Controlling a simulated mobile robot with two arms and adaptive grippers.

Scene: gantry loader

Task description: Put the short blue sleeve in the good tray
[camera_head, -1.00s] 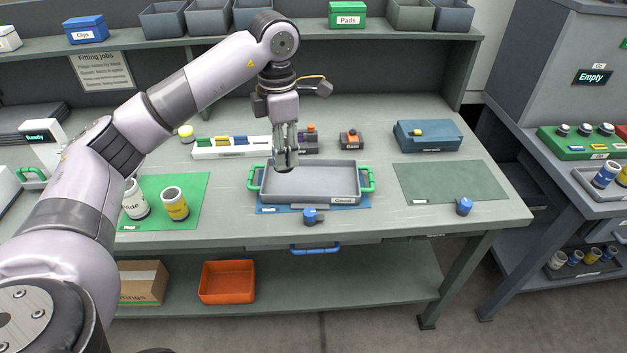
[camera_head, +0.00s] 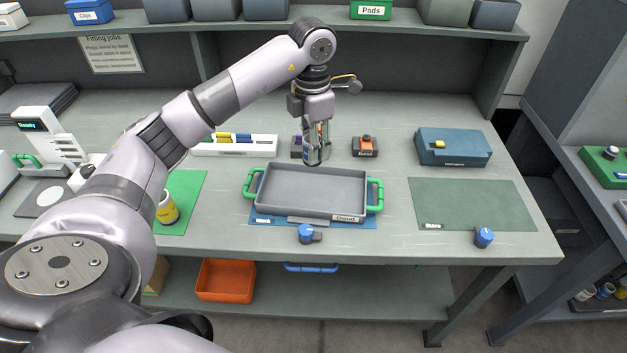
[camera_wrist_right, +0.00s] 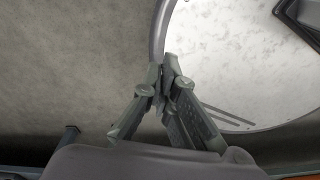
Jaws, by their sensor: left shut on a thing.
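The good tray (camera_head: 312,205) is a shallow grey tray with green handles and a front label. It lies on a blue mat in the middle of the bench, and its inside is bare. My left gripper (camera_head: 316,160) points down at the tray's back edge in the head view. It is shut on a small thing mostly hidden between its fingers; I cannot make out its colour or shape. I cannot pick out a short blue sleeve on the bench. My right gripper (camera_wrist_right: 163,80) shows only in its wrist view, its fingertips together and nothing visible between them.
A blue knobbed piece (camera_head: 306,234) stands at the tray's front, another (camera_head: 484,237) by the green-grey mat (camera_head: 470,205). Behind the tray are an orange-topped block (camera_head: 365,146), a white rack (camera_head: 235,148) and a blue box (camera_head: 453,150). A yellow-banded jar (camera_head: 167,209) stands left.

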